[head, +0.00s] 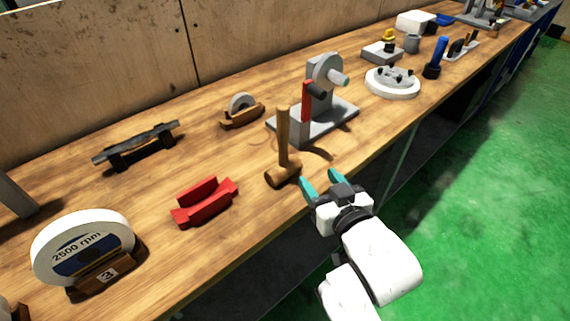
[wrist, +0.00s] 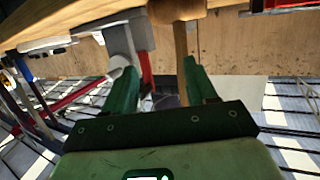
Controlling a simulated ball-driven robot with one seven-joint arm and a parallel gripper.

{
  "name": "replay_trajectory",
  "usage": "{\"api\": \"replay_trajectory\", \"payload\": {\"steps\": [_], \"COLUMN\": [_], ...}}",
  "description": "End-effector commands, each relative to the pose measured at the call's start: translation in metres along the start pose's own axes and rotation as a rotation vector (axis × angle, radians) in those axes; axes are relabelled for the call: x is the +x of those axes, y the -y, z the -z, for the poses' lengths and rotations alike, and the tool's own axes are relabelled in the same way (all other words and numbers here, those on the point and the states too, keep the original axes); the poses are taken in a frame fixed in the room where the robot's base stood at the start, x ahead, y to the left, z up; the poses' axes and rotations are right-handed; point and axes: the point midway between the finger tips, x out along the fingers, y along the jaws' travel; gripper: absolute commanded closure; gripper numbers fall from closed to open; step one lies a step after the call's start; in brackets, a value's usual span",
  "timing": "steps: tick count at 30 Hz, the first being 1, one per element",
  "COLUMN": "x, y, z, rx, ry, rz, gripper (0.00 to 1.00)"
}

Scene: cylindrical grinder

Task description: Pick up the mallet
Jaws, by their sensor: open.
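The wooden mallet (head: 283,135) stands on its head near the front edge of the workbench, with its handle pointing up. In the wrist view, which looks upside down, the mallet's handle (wrist: 181,45) hangs from its head at the top, near the right finger. My gripper (head: 320,177) has teal fingers, spread apart with nothing between them. It is to the right of the mallet's head in the head view, near the bench edge, apart from the mallet. The open fingers also show in the wrist view (wrist: 160,65).
A grey stand with a red lever (head: 306,102) is just behind the mallet. A red holder (head: 205,203) lies to its left, and a round disc marked 2500 rpm (head: 84,240) is further left. A white round plate (head: 391,88) is to the right. Green floor (head: 480,200) is open in front.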

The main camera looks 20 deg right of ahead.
Motion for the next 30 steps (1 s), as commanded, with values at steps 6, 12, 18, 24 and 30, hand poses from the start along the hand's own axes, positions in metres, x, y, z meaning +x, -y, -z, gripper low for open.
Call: {"api": "replay_trajectory", "payload": {"steps": [6, 12, 18, 24, 30], "x": [0.004, 0.028, 0.052, 0.065, 0.094], "y": [0.023, 0.027, 0.028, 0.029, 0.032], "z": [0.053, 0.067, 0.071, 0.073, 0.078], "rx": [0.006, 0.006, 0.006, 0.005, 0.006], "ry": [-0.221, -0.245, -0.242, -0.240, -0.240], "rz": [0.052, 0.058, 0.057, 0.057, 0.057], "gripper": [0.43, 0.43, 0.43, 0.43, 0.43]}}
